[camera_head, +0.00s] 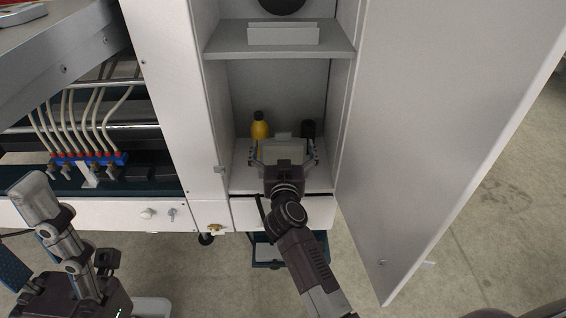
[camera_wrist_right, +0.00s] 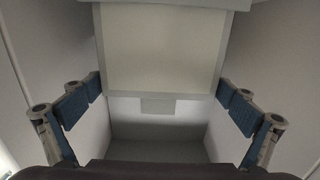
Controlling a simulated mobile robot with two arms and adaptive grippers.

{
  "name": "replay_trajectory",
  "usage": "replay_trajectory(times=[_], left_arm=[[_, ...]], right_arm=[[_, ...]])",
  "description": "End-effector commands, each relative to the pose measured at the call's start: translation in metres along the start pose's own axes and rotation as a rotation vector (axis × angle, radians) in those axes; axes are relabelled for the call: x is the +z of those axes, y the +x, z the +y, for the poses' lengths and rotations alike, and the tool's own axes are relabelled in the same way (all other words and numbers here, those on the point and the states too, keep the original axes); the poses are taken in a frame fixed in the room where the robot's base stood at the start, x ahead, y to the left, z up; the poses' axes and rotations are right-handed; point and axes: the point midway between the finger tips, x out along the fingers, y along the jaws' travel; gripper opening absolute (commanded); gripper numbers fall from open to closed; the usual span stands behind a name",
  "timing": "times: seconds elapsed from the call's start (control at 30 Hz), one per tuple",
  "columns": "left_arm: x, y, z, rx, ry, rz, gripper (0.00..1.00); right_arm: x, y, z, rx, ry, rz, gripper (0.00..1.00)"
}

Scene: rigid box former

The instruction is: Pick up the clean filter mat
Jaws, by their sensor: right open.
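The clean filter mat appears to be the flat cream panel with a pale frame in the right wrist view (camera_wrist_right: 160,48). In the head view a pale panel (camera_head: 283,152) shows in the lower cabinet compartment, partly hidden by my right gripper (camera_head: 283,158). My right gripper is open, and its blue-padded fingers stand apart to the left and right of the panel in the wrist view (camera_wrist_right: 160,112). I cannot tell whether the fingers touch it. My left gripper (camera_head: 37,198) is at the lower left, outside the cabinet; its jaw opening cannot be made out.
A yellow bottle (camera_head: 260,127) and a dark container (camera_head: 308,130) stand close behind the right gripper. The shelf (camera_head: 280,52) above carries a white holder (camera_head: 283,36). The open door (camera_head: 440,110) bounds the right side. Hoses with a blue manifold (camera_head: 90,158) are at left.

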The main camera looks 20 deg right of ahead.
Motion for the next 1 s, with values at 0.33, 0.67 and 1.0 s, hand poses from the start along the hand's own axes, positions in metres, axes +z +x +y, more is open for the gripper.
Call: replay_trajectory(times=[0.33, 0.67, 1.0], left_arm=[[0.0001, 0.0004, 0.0001, 0.001, 0.000, 0.000, 0.51], [0.0002, 0.0004, 0.0002, 0.001, 0.000, -0.001, 0.51], [-0.0007, 0.0048, -0.0005, -0.002, 0.001, -0.003, 0.51]], right_arm=[[-0.0005, 0.0014, 0.0002, 0.000, -0.001, -0.001, 0.88], [-0.0007, 0.0013, 0.0001, 0.000, -0.001, 0.000, 0.56], [-0.0065, 0.0010, 0.0002, 0.000, -0.001, 0.001, 0.55]])
